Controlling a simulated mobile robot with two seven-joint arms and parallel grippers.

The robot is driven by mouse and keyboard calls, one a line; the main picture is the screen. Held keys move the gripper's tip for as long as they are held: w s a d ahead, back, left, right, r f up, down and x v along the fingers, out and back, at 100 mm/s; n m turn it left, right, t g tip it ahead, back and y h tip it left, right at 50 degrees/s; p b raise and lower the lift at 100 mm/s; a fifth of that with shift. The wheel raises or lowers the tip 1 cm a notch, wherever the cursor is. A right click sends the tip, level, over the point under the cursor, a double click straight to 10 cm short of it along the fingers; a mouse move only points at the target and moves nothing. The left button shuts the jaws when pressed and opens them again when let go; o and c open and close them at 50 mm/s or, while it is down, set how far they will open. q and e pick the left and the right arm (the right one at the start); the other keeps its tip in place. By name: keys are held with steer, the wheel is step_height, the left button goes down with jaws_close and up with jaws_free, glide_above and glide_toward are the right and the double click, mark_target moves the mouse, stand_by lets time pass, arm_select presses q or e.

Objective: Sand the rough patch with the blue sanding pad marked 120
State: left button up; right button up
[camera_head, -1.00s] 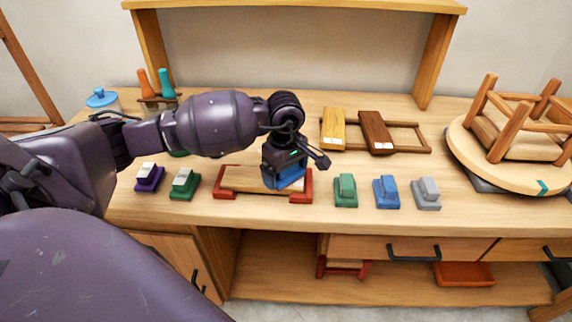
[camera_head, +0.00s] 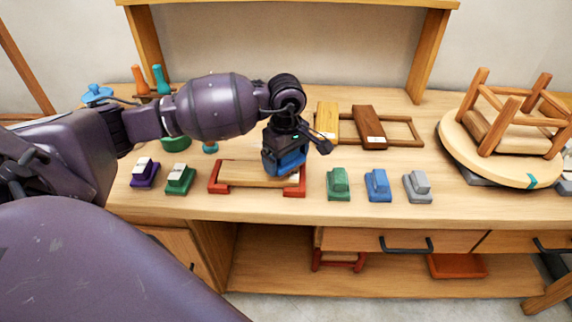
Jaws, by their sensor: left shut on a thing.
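My left gripper (camera_head: 285,150) is shut on a blue sanding pad (camera_head: 288,163). It holds the pad at the right part of a wooden board (camera_head: 245,173) clamped between red end pieces (camera_head: 216,176). The pad looks to be on or just above the board; I cannot tell if it touches. Its number cannot be read. The gripper and pad hide part of the board, and no rough patch can be made out clearly. Another blue pad (camera_head: 378,186) stands on the bench to the right. My right gripper is not in view.
Right of the board stand a green pad (camera_head: 338,184) and a grey pad (camera_head: 418,187). Purple (camera_head: 145,172) and dark green (camera_head: 180,180) blocks stand to its left. Wood samples (camera_head: 369,128) lie behind. An upturned stool (camera_head: 500,150) fills the bench's right end.

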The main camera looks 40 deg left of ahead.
arm_select(q)
steer(key=shift+s+a+r, duration=0.1)
steer(key=shift+r, duration=0.55)
step_height(320, 180, up, 2)
steer(key=shift+r+p, duration=0.1)
steer(key=shift+p, duration=0.5)
steer(key=shift+r, duration=0.7)
steer(key=shift+r+p, duration=0.3)
steer(key=shift+p, duration=0.05)
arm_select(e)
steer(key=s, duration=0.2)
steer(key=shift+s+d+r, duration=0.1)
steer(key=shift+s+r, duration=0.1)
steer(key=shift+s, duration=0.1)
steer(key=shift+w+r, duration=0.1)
